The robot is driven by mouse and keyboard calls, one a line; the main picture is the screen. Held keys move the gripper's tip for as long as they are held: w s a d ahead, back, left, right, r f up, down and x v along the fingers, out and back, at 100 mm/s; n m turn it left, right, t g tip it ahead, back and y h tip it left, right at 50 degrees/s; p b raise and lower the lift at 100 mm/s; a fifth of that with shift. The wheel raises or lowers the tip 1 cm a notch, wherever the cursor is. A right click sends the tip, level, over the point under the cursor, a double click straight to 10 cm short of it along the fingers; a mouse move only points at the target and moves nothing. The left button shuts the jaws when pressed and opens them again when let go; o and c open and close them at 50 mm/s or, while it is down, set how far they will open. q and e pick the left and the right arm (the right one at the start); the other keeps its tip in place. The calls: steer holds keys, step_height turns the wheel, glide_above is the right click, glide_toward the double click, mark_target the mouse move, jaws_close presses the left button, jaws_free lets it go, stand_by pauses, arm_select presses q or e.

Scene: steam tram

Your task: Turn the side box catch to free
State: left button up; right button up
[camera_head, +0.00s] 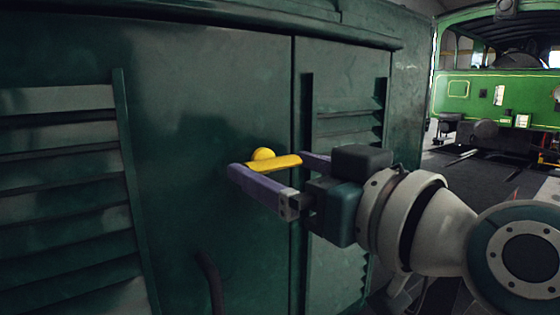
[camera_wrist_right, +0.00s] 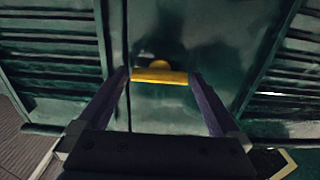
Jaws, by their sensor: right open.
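The side box catch (camera_head: 274,162) is a yellow bar handle with a round yellow hub, on the dark green metal side of the box (camera_head: 225,100). The bar lies nearly level, slightly raised at its right end in the head view. My right gripper (camera_head: 268,166) has its purple fingers open, one towards each end of the bar. In the right wrist view the catch (camera_wrist_right: 160,76) lies across between the two fingertips, its ends close to them. I cannot tell whether either finger touches it. My left gripper is not in view.
Slatted louvre panels (camera_head: 65,155) flank the catch on both sides. A vertical seam runs right of it. A dark curved bar (camera_head: 210,280) shows below. A green tram or engine (camera_head: 480,95) stands far behind at right, with open floor before it.

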steer(key=shift+w+a, duration=0.2)
steer(key=shift+w, duration=0.1)
steer(key=c, duration=1.1)
steer(key=shift+c, duration=0.2)
